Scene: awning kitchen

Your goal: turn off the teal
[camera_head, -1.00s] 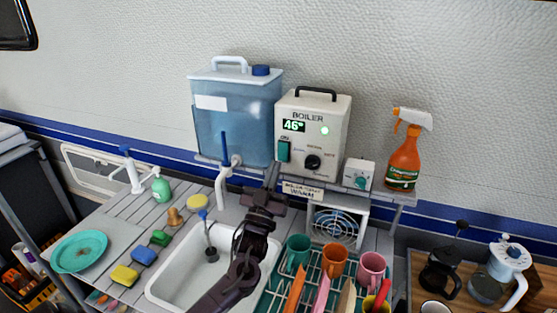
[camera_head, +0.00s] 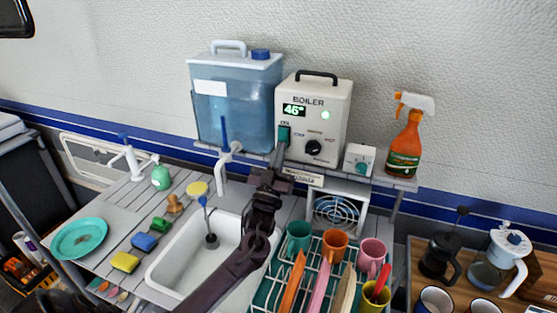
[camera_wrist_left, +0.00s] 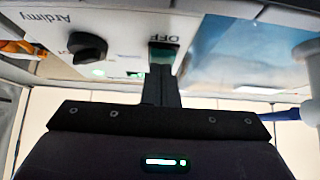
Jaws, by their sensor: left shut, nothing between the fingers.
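The white boiler (camera_head: 318,120) stands on the shelf, its display reading 46° and a round green light lit. Its teal switch (camera_head: 284,132) is on the lower left of its front, with the lower part hidden by my fingers. My left gripper (camera_head: 279,152) is shut and empty, its tips at the switch from below. In the left wrist view, the picture is upside down; the teal switch (camera_wrist_left: 162,54) lies beside the word OFF, and my shut fingertips (camera_wrist_left: 164,74) overlap it. I cannot tell whether they touch it. My right gripper is not in view.
A blue water tank (camera_head: 238,105) with a tap stands left of the boiler. A small white box with a teal knob (camera_head: 360,160) and an orange spray bottle (camera_head: 404,145) stand to the right. Below are the sink (camera_head: 190,262) and a rack of cups (camera_head: 299,236).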

